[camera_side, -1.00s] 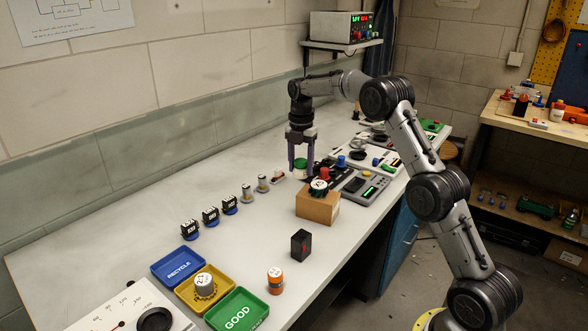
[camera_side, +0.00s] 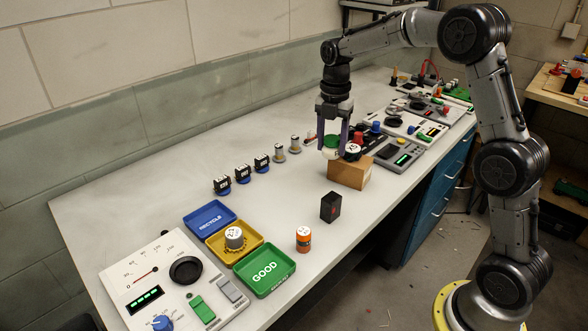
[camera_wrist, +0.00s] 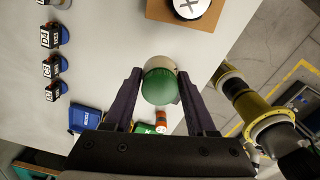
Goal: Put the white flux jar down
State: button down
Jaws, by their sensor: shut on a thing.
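The white flux jar with a green lid (camera_side: 331,149) is between the two fingers of my gripper (camera_side: 337,142). My gripper is shut on it. In the wrist view, the green lid (camera_wrist: 160,88) faces the camera and part of the pale jar body (camera_wrist: 158,63) shows between the fingers (camera_wrist: 159,76). In the side view the jar overlaps the upper left edge of a wooden block (camera_side: 349,173). I cannot tell whether its base is clear of the bench.
A dark part with a white X-marked top (camera_wrist: 187,6) sits on the block. A black box (camera_side: 330,207) and an orange canister (camera_side: 303,239) stand nearer. Blue, yellow and green trays (camera_side: 265,271) lie at lower left. Several labelled servos (camera_side: 242,174) line the back. Bare bench (camera_side: 140,195) lies left.

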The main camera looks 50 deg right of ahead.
jog(key=a+n, duration=0.1)
jog(key=a, duration=0.3)
send_over(286, 176)
jog(key=s, duration=0.1)
notch_tip(286, 176, down, 8)
jog(key=shift+s+a+r, duration=0.1)
jog(key=shift+a, duration=0.05)
jog(key=shift+w+f, duration=0.5)
jog(key=shift+f, duration=0.05)
jog(key=shift+w+f, duration=0.15)
jog(key=shift+f, duration=1.5)
jog(key=shift+f, duration=0.15)
jog(key=shift+c, duration=1.1)
grip_release()
